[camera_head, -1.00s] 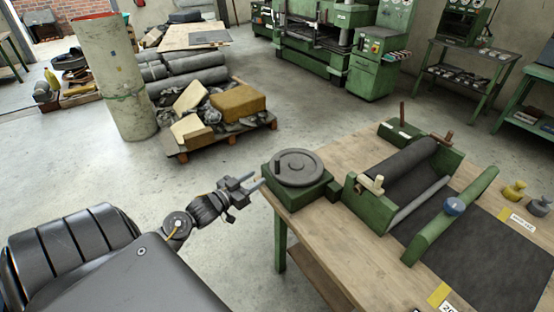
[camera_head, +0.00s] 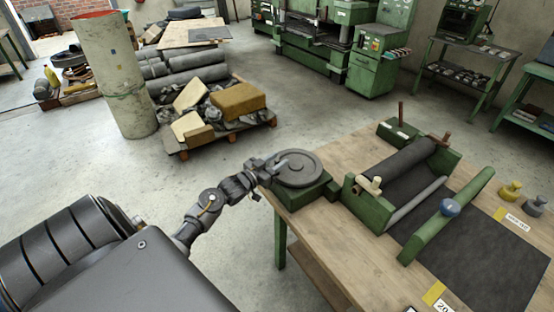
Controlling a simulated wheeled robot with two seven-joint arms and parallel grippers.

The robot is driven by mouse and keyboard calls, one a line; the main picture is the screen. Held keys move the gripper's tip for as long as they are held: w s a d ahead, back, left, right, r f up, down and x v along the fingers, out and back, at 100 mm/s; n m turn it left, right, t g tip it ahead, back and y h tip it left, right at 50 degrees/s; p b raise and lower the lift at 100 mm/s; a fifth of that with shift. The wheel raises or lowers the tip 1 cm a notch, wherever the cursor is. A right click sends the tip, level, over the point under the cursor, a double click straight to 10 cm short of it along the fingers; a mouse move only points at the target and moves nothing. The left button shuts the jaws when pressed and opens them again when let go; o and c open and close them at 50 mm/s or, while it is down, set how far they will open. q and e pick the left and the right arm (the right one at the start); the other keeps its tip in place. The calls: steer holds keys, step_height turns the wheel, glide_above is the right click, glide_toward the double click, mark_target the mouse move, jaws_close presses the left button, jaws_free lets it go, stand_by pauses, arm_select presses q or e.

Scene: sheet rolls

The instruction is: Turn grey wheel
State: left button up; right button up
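The grey wheel (camera_head: 302,172) lies flat on top of a green housing (camera_head: 318,190) at the left corner of the wooden workbench (camera_head: 340,240). Its small upright handle is at the wheel's left rim and is largely hidden by my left gripper. My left gripper (camera_head: 275,164) reaches in from the left, with its fingertips at the handle side of the wheel. The fingers are too small and overlapped to tell whether they are closed around the handle. My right gripper is not in view.
A green roller frame (camera_head: 445,158) with a dark roller (camera_head: 400,166) stands right of the wheel. A dark sheet (camera_head: 480,255) and two small weights (camera_head: 510,190) lie farther right. A loaded pallet (camera_head: 228,132) is on the floor behind. Floor left of the bench is clear.

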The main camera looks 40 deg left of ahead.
arm_select(q)
steer(key=shift+w, duration=0.2)
jaws_close()
stand_by(0.3)
